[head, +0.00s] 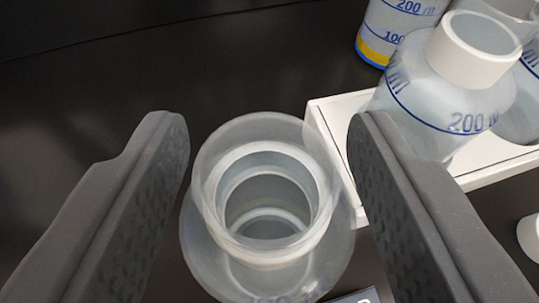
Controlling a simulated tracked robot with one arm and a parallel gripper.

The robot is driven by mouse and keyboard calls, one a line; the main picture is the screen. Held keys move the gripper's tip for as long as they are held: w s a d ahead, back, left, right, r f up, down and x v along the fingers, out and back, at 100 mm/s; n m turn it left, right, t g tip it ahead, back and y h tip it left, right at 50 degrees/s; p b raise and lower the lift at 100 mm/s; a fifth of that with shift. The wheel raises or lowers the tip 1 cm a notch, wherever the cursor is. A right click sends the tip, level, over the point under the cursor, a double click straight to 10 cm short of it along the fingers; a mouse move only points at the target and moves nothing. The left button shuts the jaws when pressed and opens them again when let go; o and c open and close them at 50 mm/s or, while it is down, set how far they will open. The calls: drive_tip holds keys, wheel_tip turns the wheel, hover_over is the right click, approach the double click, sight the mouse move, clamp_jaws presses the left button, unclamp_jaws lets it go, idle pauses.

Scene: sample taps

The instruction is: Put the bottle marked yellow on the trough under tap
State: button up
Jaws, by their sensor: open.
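A clear, open-necked bottle (267,255) stands upright between the two dark fingers of my gripper (268,130). The fingers are spread, one on each side, and I see no grip on it. No yellow shows on this bottle; its lower part is cut off by the picture's bottom edge. A bottle with a yellow band (377,48) and blue scale marks stands at the top right, beyond the right finger, with its top out of view. No tap shows, and I cannot tell whether the white tray (326,120) is the trough.
A clear bottle (445,90) marked 200 stands on the white tray at the right, close to my right finger. More bottles crowd the top right corner. A white round piece (530,236) is cut off at the right edge. The dark surface at left is clear.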

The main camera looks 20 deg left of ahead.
drive_tip(key=v, duration=1)
drive_tip(key=shift+s+r, duration=0.15)
drive_tip(key=shift+s, duration=0.05)
drive_tip(key=shift+d, duration=0.1)
